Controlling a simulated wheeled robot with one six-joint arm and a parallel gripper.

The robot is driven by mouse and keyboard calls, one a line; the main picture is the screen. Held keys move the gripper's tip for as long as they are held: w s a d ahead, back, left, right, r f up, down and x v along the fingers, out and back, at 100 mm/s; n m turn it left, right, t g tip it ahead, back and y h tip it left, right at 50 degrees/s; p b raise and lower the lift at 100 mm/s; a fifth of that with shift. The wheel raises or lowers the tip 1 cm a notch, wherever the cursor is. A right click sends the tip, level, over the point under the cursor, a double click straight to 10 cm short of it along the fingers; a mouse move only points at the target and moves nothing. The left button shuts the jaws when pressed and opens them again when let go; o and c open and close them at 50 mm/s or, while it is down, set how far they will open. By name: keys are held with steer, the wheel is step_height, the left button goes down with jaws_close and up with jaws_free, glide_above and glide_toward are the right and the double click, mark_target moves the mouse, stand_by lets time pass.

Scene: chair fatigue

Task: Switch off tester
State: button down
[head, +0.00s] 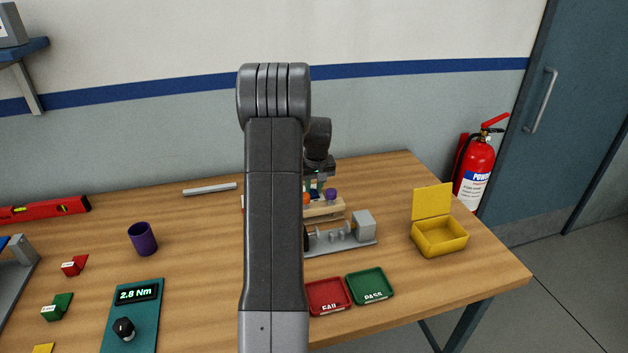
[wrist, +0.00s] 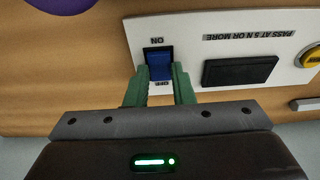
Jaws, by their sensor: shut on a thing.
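The tester's white panel (wrist: 212,30) shows in the wrist view, with upside-down lettering "PASS AT 5 N OR MORE" and a dark, blank-looking display (wrist: 240,71). A blue rocker switch (wrist: 160,67) sits in a black frame between the marks ON and OFF. Which way it is tipped I cannot tell. My gripper (wrist: 160,79) has its two green fingers closed on either side of the switch, near the OFF mark. In the head view my gripper (head: 317,185) is low over the back of the table, and my arm hides most of the panel.
A wooden block with coloured knobs (head: 326,212) and a grey metal fixture (head: 341,241) stand close in front of my gripper. Red (head: 329,296) and green (head: 369,286) trays and an open yellow box (head: 440,237) are nearer the right. A purple cup (head: 142,239) stands left.

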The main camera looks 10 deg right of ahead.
steer(key=shift+w+g+p, duration=0.15)
steer(key=shift+g+p, duration=0.25)
steer(key=c, duration=1.2)
jaws_free()
steer(key=shift+c, duration=0.2)
step_height(320, 180, up, 14)
steer(key=s+b, duration=0.1)
steer(key=s, duration=0.1)
steer(key=shift+f+b, duration=0.15)
steer(key=shift+b, duration=0.15)
steer(key=f, duration=0.4)
steer(key=w+f+p, duration=0.1)
steer(key=f, duration=0.4)
steer(key=w+f, duration=0.1)
steer(key=f, duration=0.3)
steer(key=shift+f, duration=0.4)
